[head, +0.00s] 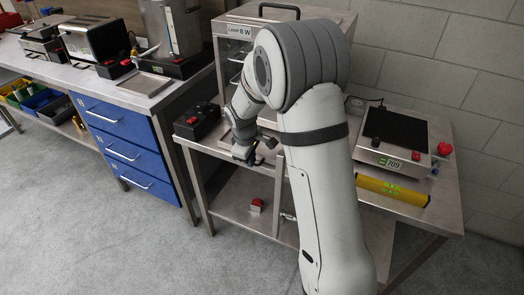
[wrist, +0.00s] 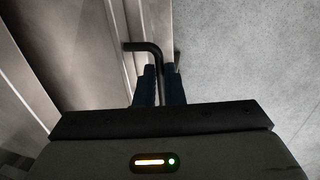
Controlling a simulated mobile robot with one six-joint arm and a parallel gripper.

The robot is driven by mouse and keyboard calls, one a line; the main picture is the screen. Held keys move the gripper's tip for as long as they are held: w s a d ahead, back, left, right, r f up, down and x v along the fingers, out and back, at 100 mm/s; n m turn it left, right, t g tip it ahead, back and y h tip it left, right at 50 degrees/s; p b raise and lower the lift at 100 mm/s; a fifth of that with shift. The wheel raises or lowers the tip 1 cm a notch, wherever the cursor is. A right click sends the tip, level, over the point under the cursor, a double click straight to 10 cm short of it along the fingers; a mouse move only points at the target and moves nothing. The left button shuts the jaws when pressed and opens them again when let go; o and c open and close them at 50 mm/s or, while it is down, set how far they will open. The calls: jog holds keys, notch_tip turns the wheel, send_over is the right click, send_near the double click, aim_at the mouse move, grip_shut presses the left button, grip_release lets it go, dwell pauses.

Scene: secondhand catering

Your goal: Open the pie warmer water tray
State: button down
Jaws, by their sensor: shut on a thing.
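The pie warmer (head: 231,45) is a steel cabinet with a glazed front, on the steel bench behind my arm, which hides much of it. My gripper (head: 254,157) is low in front of it, near the bench's front edge. In the wrist view, a black bent handle (wrist: 143,46) sticks out from a pale steel front (wrist: 107,40). My gripper (wrist: 160,78) has its two dark blue fingers shut on the handle, one on each side. The water tray's body cannot be made out, nor how far it is out.
A black box with a red knob (head: 197,121) stands left of the warmer. A scale-like device (head: 393,150) and a yellow bar (head: 392,190) lie to the right. A small red-topped item (head: 257,205) sits on the lower shelf. Blue drawers (head: 122,148) stand left; the front floor is clear.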

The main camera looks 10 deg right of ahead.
jog(key=shift+a, duration=0.15)
jog(key=c, duration=1.5)
grip_release()
jog(key=r, duration=0.2)
jog(key=s+r, duration=0.1)
jog(key=r, duration=0.4)
jog(key=shift+s+a+r, duration=0.15)
jog(key=shift+a+r, duration=0.2)
jog(key=shift+a, duration=0.05)
